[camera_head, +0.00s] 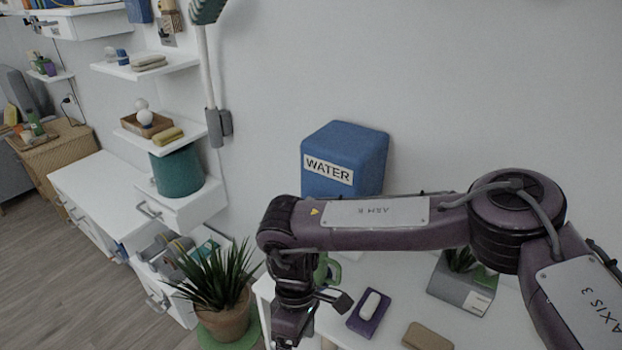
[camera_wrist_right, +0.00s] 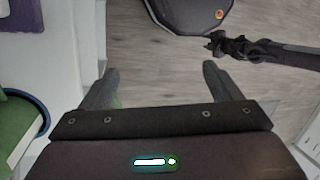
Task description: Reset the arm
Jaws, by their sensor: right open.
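My right arm (camera_head: 380,225) comes in from the right in the head view, reaches left across the white desk and bends down at the wrist. Its gripper end runs toward the bottom edge, where the fingertips are not clear. In the right wrist view my right gripper (camera_wrist_right: 160,84) has its two fingers wide apart with nothing between them, above the floor. A dark jointed part (camera_wrist_right: 240,46), which looks like my other arm, shows at the upper right of that view; its jaw state is unclear. My left arm is not in the head view.
A blue WATER box (camera_head: 345,160) stands behind my right arm. The white desk (camera_head: 390,325) holds a purple dish with a white piece (camera_head: 369,306), a tan block (camera_head: 427,337) and a grey planter (camera_head: 462,285). A potted plant (camera_head: 222,322) stands left of my wrist.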

